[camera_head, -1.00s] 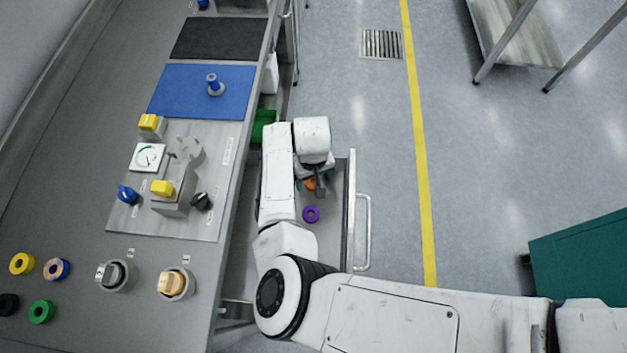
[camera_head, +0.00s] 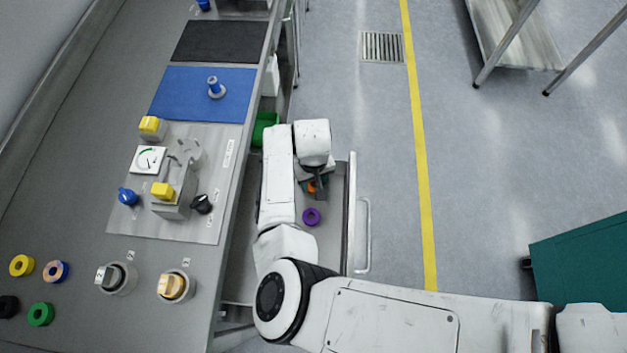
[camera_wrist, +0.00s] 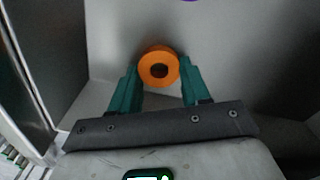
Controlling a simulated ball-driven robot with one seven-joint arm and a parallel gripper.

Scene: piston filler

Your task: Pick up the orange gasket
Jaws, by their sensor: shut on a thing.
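The orange gasket (camera_wrist: 158,67) is a thick ring with a dark centre hole. In the wrist view it sits between the two teal fingers of my gripper (camera_wrist: 158,80), which are shut on it from both sides. In the head view only a small part of the orange gasket (camera_head: 312,187) shows below my wrist, over the open drawer. My gripper (camera_head: 315,190) is mostly hidden there by my arm. I cannot tell whether the gasket still touches the drawer floor.
A purple ring (camera_head: 311,217) lies in the open drawer (camera_head: 335,235), nearer than my gripper. The drawer walls stand close around my gripper. The counter (camera_head: 150,270) at the left bears knobs, a panel and several coloured rings.

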